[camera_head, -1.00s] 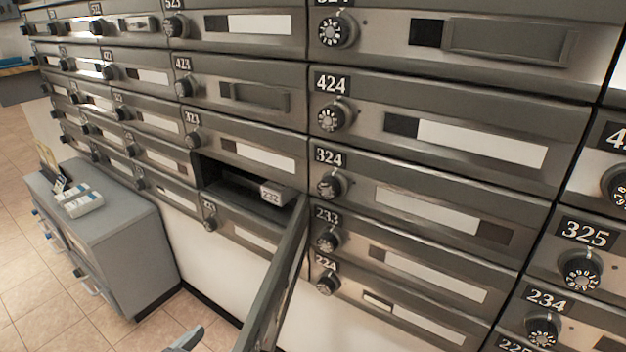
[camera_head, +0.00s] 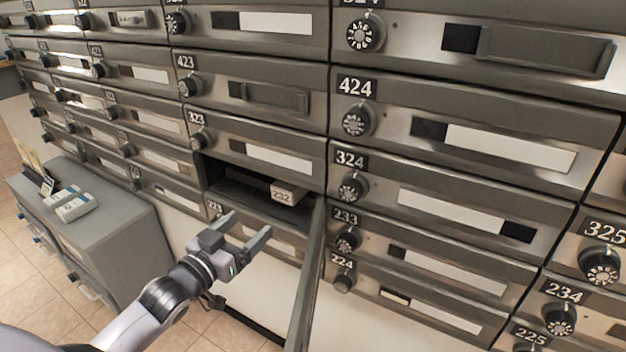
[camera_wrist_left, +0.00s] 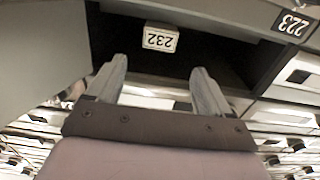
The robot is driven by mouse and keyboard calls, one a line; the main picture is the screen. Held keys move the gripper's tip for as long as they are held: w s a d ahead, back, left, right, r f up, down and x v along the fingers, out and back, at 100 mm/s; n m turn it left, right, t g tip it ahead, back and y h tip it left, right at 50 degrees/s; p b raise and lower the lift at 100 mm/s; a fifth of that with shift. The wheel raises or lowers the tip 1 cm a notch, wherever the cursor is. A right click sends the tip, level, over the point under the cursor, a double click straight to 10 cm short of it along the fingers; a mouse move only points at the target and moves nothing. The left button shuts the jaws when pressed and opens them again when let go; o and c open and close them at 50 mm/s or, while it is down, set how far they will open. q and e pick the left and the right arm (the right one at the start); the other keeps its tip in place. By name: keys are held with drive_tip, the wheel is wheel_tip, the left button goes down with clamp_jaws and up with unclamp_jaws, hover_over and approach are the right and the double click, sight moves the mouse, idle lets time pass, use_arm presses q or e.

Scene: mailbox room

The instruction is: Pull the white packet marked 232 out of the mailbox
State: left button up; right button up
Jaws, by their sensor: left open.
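The white packet marked 232 (camera_head: 286,194) lies inside the open mailbox (camera_head: 235,180), its labelled end at the opening near the right side. In the left wrist view the packet (camera_wrist_left: 160,38) shows upside down, ahead of the fingers and a little left of midway between them. My left gripper (camera_head: 250,228) is open and empty, in front of and below the opening, apart from the packet. Its two fingers also show in the left wrist view (camera_wrist_left: 155,85). The open mailbox door (camera_head: 308,275) sticks out toward me, to the right of the gripper. My right gripper is not in view.
Closed mailboxes with dials surround the opening, including 323 (camera_head: 265,155) above and 324 (camera_head: 430,205) to the right. A grey cabinet (camera_head: 110,235) stands at the left with small boxes (camera_head: 72,206) on top. Tiled floor shows at the lower left.

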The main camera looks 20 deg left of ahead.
sight(281, 193)
use_arm(q)
drive_tip(key=w+b, duration=0.1)
drive_tip(key=w, duration=0.2)
drive_tip(key=w+b, duration=0.2)
drive_tip(key=w, duration=0.2)
drive_tip(key=w+b, duration=0.1)
drive_tip(key=w, duration=0.3)
drive_tip(key=shift+d+r, duration=0.15)
drive_tip(key=shift+d, duration=0.25)
drive_tip(key=shift+w+d+b, duration=0.1)
drive_tip(key=shift+w+b, duration=0.3)
drive_tip(key=shift+w, duration=0.7)
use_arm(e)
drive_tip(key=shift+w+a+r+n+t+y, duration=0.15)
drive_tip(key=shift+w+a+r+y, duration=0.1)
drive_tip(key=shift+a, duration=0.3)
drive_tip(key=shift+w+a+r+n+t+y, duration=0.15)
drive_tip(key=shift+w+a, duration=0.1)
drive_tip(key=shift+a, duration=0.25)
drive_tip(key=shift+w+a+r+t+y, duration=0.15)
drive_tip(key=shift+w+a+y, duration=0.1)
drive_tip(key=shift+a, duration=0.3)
use_arm(q)
drive_tip(key=shift+c, duration=0.3)
drive_tip(key=c, duration=0.7)
drive_tip(key=shift+r, duration=0.1)
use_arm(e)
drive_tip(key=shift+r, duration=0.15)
